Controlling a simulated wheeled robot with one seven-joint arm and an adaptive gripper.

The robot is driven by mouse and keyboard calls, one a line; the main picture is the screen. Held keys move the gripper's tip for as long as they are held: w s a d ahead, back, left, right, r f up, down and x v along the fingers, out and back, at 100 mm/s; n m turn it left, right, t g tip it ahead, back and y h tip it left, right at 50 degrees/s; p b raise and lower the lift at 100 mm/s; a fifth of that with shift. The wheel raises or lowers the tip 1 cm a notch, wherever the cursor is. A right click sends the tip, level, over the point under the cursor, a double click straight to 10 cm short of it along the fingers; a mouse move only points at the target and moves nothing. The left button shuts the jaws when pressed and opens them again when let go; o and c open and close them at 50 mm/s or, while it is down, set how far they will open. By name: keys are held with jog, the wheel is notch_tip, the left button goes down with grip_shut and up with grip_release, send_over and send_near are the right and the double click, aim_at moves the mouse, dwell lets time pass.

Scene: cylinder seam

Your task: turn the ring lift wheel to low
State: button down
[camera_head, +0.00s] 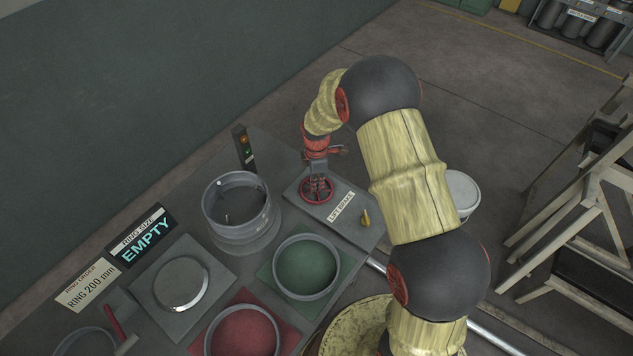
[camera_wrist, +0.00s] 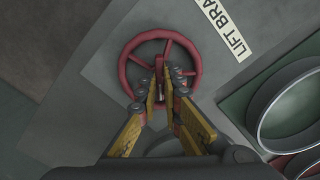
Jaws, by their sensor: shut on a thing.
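The red spoked handwheel (camera_head: 316,202) sits on a grey plate (camera_head: 352,236) on the bench, beside a label that reads LIFT BRAKE (camera_head: 341,207). In the wrist view the wheel rim (camera_wrist: 198,60) shows from above with its spokes. My gripper (camera_head: 318,178) points down onto the wheel from above. In the wrist view its fingertips (camera_wrist: 167,82) are shut on the wheel near its middle. The fingers hide the lower part of the wheel there. A small yellow cone-shaped piece (camera_head: 365,218) stands on the plate right of the label. No low mark can be read.
A grey cylinder (camera_head: 240,232) stands left of the wheel. Rings lie on a green mat (camera_head: 339,290) and a red mat (camera_head: 243,297). A sign (camera_head: 146,238) reads EMPTY. A signal post (camera_head: 244,148) stands behind. A white bucket (camera_head: 462,190) is right of my arm.

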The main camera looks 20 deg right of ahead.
jog(key=n+p, duration=0.1)
jog(key=n, duration=0.5)
jog(key=shift+n, duration=0.3)
jog(key=n, duration=0.6)
jog(key=shift+w, duration=0.1)
dwell(0.3)
jog(key=c, duration=2)
grip_release()
jog(key=shift+o, duration=0.2)
notch_tip(320, 180, up, 12)
